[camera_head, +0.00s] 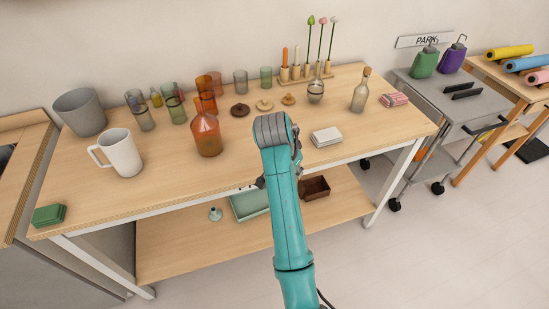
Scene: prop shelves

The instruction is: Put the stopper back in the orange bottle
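The orange bottle (207,138) stands upright on the table, left of my arm. Its narrow neck shows no stopper that I can make out. No loose stopper for it is clear to me. Three small knobbed wooden pieces, a dark one (240,110), a pale one (264,105) and a brown one (288,99), lie behind my arm. A small grey-green knobbed or funnel-shaped piece (215,214) is on the lower shelf. My gripper (258,183) is mostly hidden by my own teal arm at the table's front edge; only a dark bit shows, so its opening and contents are hidden.
Orange and green glasses stand behind the bottle, with a white mug (121,153) to its left. A corked clear bottle (360,93) and a white box (326,137) are to the right. A green tray (248,206) and brown box (314,188) are on the lower shelf.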

